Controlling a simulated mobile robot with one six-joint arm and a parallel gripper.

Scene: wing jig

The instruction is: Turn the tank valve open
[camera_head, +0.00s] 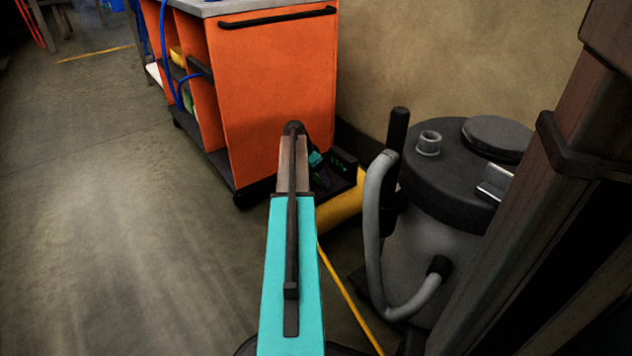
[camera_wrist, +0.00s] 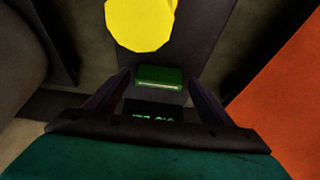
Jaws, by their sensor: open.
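A yellow cylinder (camera_head: 341,212), apparently the tank, lies low between the orange cart and the vacuum in the head view. A rounded yellow shape (camera_wrist: 141,22) shows at the top of the wrist view; I cannot tell whether it is the tank or a valve part. A green block (camera_wrist: 160,73) shows between my fingers. My gripper (camera_wrist: 158,84) is open, its two dark fingers either side of the block's image; contact cannot be told. No valve handle is clearly identifiable. In the head view my arm hides part of this area.
An orange cart (camera_head: 275,95) stands left of the tank; its side shows in the wrist view. A grey vacuum with a hose (camera_head: 377,230) stands right. Open floor lies left.

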